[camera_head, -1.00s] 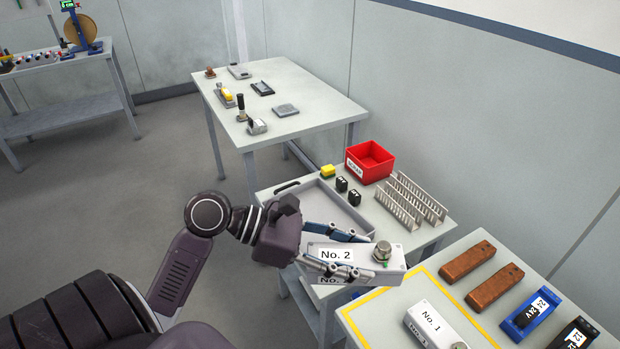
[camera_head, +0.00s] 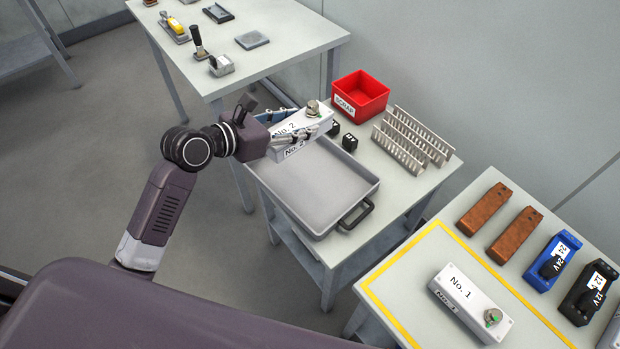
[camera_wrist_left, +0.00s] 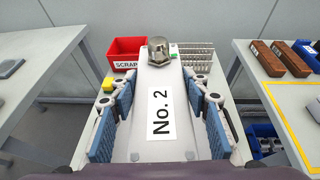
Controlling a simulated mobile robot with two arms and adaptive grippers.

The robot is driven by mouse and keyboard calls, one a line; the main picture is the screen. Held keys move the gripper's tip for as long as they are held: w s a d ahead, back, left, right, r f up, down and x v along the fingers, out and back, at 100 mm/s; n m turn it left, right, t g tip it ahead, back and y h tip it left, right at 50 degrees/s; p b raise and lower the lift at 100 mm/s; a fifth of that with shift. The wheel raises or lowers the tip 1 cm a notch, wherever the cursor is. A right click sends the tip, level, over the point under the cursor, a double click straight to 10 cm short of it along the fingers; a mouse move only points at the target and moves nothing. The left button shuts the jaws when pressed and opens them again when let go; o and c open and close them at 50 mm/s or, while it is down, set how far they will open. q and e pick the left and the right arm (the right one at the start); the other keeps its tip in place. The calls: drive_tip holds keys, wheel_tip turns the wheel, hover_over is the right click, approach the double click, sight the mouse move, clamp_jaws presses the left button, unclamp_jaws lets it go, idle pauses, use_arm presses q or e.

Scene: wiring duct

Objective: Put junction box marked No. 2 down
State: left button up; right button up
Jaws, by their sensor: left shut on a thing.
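The junction box marked No. 2 (camera_head: 302,124) is a light grey box with a metal gland on its far end. My left gripper (camera_head: 300,128) is shut on it and holds it over the far part of the grey tray (camera_head: 315,185) on the middle table. In the left wrist view the box (camera_wrist_left: 161,110) lies lengthwise between the blue finger pads (camera_wrist_left: 162,125), its label facing up. I cannot tell how high it is above the tray or table. My right gripper is not in view.
A red scrap bin (camera_head: 361,96), black blocks (camera_head: 350,142) and slotted ducts (camera_head: 413,140) stand near the tray. The tray's near part is empty.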

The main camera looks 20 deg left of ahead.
use_arm(q)
drive_tip(key=shift+w+d+f, duration=0.45)
drive_tip(key=shift+w+f, duration=0.1)
drive_tip(key=shift+f, duration=0.1)
wheel_tip(320, 180, down, 2)
drive_tip(key=shift+a, duration=0.15)
drive_tip(key=f+b, duration=0.1)
drive_tip(key=f, duration=0.5)
drive_tip(key=f+b, duration=0.1)
drive_tip(key=f, duration=0.6)
drive_tip(key=shift+w+a+b, duration=0.1)
drive_tip(key=shift+w+b, duration=0.1)
drive_tip(key=shift+b, duration=0.2)
drive_tip(key=shift+f+b, duration=0.85)
drive_tip(key=shift+f, duration=1.25)
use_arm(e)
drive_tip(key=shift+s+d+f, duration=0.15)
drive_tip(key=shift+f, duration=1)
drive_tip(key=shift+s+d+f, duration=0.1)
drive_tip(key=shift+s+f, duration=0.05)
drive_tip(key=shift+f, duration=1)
use_arm(q)
drive_tip(key=shift+f, duration=0.1)
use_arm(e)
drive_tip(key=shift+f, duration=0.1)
use_arm(q)
drive_tip(key=o, duration=1.2)
drive_tip(key=shift+f, duration=0.1)
drive_tip(key=shift+o, duration=0.2)
